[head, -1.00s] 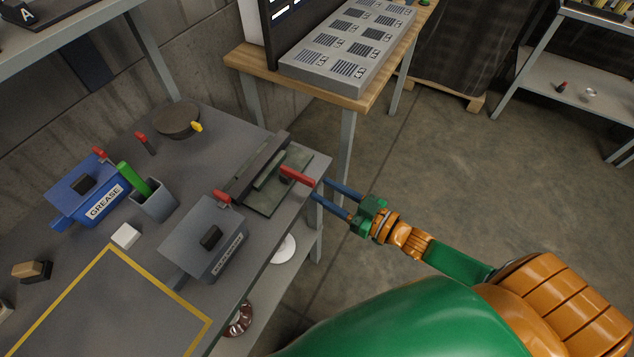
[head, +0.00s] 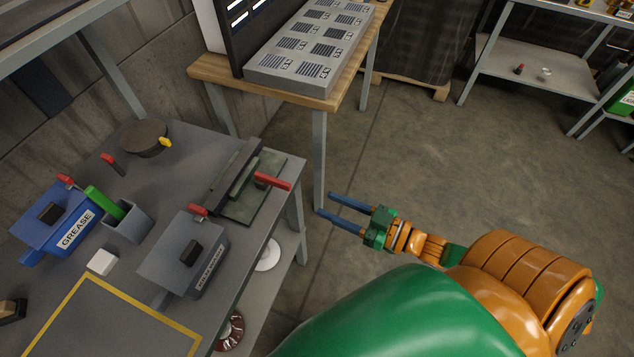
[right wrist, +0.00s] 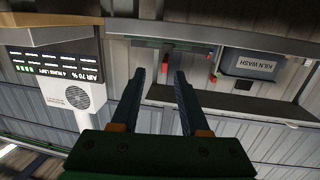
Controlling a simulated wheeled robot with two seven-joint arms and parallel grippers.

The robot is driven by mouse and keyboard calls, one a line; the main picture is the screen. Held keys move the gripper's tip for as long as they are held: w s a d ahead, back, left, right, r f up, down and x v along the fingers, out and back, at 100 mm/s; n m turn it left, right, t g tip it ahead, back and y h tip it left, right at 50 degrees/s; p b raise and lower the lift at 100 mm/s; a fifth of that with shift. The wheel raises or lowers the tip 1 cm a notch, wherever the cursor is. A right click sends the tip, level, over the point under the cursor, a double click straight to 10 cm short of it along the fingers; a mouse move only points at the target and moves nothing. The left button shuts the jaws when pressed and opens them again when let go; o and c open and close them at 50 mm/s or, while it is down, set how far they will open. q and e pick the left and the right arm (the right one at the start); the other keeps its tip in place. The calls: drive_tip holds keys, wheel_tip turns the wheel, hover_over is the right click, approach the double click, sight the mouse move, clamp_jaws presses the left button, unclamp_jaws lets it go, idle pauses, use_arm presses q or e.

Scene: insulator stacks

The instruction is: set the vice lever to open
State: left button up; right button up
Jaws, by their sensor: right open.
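The vice (head: 236,203) is a dark green plate with grey jaw bars at the right end of the grey bench. Its red lever (head: 273,183) points right, out toward the bench's edge. My right gripper (head: 324,204) is open and empty, with two blue fingers pointing left. It is beyond the bench's right edge, clear of the lever with a gap between. In the right wrist view my open fingers (right wrist: 161,74) also show, with the red lever (right wrist: 165,67) seen between and beyond their tips. My left gripper is not in view.
A grey lidded box (head: 185,255) stands left of the vice; its label reads KILN WASH in the right wrist view (right wrist: 248,64). A blue GREASE box (head: 52,222) and a grey cup (head: 128,222) stand farther left. A wooden table (head: 214,68) stands behind. Floor to the right is free.

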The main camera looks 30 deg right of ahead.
drive_tip(key=shift+s+d, duration=0.15)
drive_tip(key=shift+s, duration=0.1)
